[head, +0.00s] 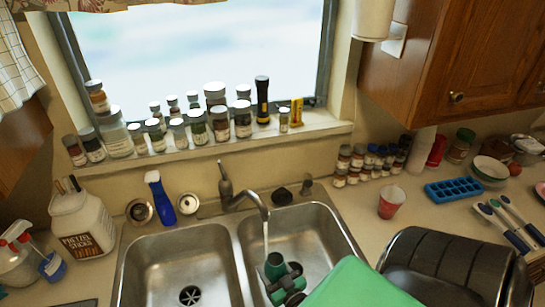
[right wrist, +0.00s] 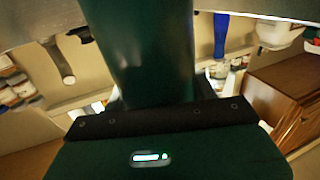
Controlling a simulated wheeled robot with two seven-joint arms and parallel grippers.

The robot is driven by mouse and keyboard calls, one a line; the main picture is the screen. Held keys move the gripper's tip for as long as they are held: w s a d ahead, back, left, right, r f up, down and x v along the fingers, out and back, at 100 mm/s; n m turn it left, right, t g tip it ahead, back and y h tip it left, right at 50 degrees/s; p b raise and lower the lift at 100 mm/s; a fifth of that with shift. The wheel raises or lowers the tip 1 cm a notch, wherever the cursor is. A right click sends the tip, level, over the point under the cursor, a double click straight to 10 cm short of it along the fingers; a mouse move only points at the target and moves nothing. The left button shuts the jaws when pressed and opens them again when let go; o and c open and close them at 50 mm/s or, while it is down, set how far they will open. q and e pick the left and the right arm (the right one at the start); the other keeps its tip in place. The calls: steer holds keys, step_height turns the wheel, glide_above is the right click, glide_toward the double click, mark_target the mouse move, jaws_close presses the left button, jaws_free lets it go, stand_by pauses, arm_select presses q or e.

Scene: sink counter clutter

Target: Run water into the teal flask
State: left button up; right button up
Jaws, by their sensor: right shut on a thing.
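The teal flask (head: 274,263) is in the right basin (head: 314,232) of the steel sink, roughly upright with its top under the faucet. My right gripper (head: 284,284) is shut on the flask. The faucet (head: 245,198) is turned over the right basin. A thin stream of water (head: 266,234) falls from its spout down to the flask's top. I cannot see the water level inside. In the right wrist view the flask (right wrist: 145,50) is a large dark green cylinder in front of the gripper. My left gripper is out of view.
The left basin (head: 185,268) is empty. A red cup (head: 391,202), a blue ice tray (head: 454,190) and several spice jars stand on the right counter. Several bottles line the sill.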

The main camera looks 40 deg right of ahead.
steer(key=w+d+f+b, duration=0.3)
steer(key=w+d+b, duration=0.3)
steer(key=w, duration=0.6)
steer(key=shift+w+d, duration=0.2)
steer(key=shift+d, duration=0.65)
stand_by(0.9)
steer(key=s+a, duration=0.1)
steer(key=s+a+p, duration=0.1)
steer(key=s, duration=0.1)
steer(key=s+a, duration=0.1)
steer(key=shift+s+p, duration=0.3)
steer(key=shift+p, duration=0.1)
stand_by(0.5)
